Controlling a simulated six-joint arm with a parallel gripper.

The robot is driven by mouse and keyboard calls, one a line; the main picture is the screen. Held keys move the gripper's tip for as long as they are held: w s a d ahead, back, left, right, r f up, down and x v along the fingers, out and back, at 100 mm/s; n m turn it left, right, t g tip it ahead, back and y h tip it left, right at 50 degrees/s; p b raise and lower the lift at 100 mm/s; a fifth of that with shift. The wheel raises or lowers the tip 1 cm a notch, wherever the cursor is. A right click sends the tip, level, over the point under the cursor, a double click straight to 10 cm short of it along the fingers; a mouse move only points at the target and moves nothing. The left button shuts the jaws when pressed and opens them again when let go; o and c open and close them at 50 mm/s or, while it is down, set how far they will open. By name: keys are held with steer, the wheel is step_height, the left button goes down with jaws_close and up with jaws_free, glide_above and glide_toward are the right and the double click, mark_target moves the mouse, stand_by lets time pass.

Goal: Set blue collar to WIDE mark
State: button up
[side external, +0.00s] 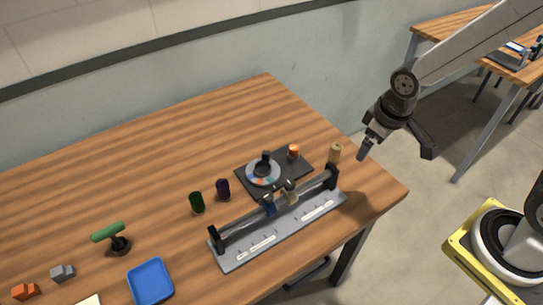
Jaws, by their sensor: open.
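A blue collar (269,206) sits on the rail of a grey fixture, near the middle of its length. A tan collar (291,194) is just right of it on the same rail. The grey base plate (240,252) has white marked strips along its front; their lettering is too small to read, so I cannot tell which is WIDE. Black end posts stand at both ends of the fixture. My gripper (396,152) is open and empty, in the air beyond the table's right edge, up and right of the fixture and well apart from the blue collar.
Green (197,203) and dark purple (223,189) cylinders stand left. A blue tray (151,281) and green-handled tool (108,232) are further left. The table's back left is clear.

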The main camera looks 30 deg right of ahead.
steer(key=w+a+f+n+g+h, duration=0.1)
steer(key=w+a+f+n, duration=0.2)
steer(key=a, duration=0.4)
steer(key=w+a+f+n+h, duration=0.1)
steer(key=w+a+n, duration=0.2)
steer(key=a+n, duration=0.3)
steer(key=n+t+h, duration=0.1)
steer(key=n+h, duration=0.1)
steer(key=n, duration=0.4)
glide_toward(264, 208)
step_height(264, 208, down, 2)
steer(key=shift+w+d+f, duration=0.15)
steer(key=shift+d, duration=0.15)
steer(key=shift+x, duration=3.9)
steer(key=shift+w+d, duration=0.1)
jaws_close()
